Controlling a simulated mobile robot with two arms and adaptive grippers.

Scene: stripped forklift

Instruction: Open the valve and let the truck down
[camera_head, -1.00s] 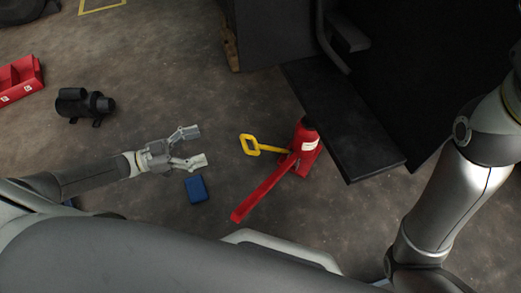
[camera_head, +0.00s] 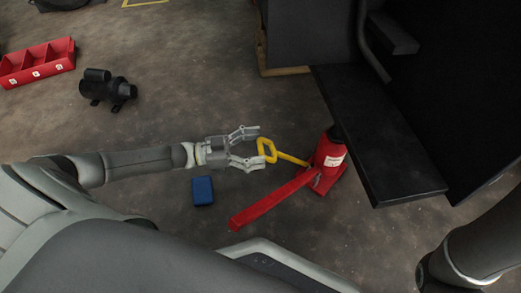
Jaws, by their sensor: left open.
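A red bottle jack (camera_head: 327,157) stands upright on the floor, its top under the edge of the truck's black step plate (camera_head: 380,140). A long red lever (camera_head: 268,201) slopes from the jack toward the lower left. A yellow valve key (camera_head: 268,149) with a loop handle sticks out from the jack to the left. My left gripper (camera_head: 257,147) is open, its fingertips at the yellow loop, one on its upper side and one on its lower side. I cannot tell whether they touch it. My right gripper is out of view; only my right arm shows at lower right.
A blue box (camera_head: 202,191) lies on the floor just below my left gripper. A black motor-like part (camera_head: 107,89) and a red divided bin (camera_head: 38,62) lie at upper left. The dark truck body (camera_head: 450,70) fills the upper right. The floor between is clear.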

